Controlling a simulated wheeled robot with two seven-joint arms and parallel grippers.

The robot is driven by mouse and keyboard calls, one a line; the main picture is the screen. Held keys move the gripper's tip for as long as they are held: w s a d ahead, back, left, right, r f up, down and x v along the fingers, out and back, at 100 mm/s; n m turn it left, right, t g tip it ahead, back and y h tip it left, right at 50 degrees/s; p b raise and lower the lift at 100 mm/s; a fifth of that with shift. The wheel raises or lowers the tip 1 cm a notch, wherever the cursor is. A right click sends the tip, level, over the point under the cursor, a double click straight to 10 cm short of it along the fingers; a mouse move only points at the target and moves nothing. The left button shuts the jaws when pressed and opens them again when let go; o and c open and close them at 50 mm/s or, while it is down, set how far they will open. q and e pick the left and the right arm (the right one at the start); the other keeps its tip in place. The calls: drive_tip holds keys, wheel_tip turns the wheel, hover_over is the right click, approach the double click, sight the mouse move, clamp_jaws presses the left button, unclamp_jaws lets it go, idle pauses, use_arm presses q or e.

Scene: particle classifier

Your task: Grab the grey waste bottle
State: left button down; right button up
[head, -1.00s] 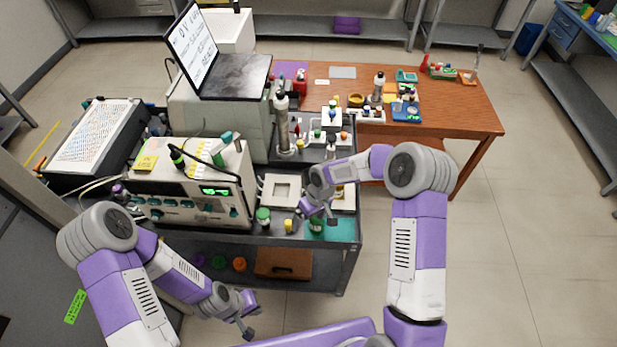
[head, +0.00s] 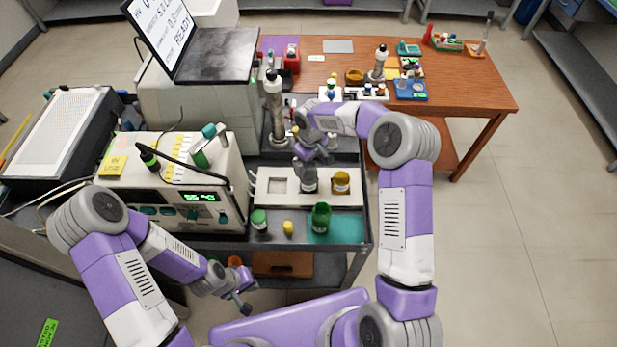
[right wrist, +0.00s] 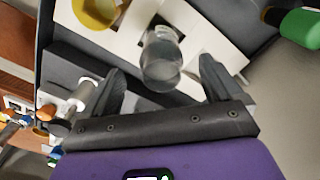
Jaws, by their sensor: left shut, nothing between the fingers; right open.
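The grey waste bottle (head: 309,184) stands in the white holder (head: 276,187) on the cart, partly hidden by my right gripper in the head view. In the right wrist view the bottle (right wrist: 161,55) looks like translucent grey glass and stands between the two fingertips, with a gap on either side. My right gripper (head: 309,161) is open just above and behind the bottle; its spread fingers also show in the right wrist view (right wrist: 158,72). My left gripper (head: 243,299) is shut and empty, low in front of the cart.
A yellow bottle (head: 341,182) stands right of the grey one in the holder. A green bottle (head: 320,217), a green-capped jar (head: 259,220) and a small yellow item (head: 288,228) stand in front. A tall grey cylinder (head: 273,105) rises behind. An instrument (head: 170,185) is at left.

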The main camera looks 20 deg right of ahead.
sight(309, 178)
drive_tip(key=f, duration=0.4)
drive_tip(key=shift+w+a+f, duration=0.1)
drive_tip(key=shift+w+a, duration=0.1)
drive_tip(key=shift+w, duration=0.15)
drive_tip(key=shift+f, duration=0.25)
drive_tip(key=shift+s, duration=0.1)
drive_tip(key=c, duration=1.6)
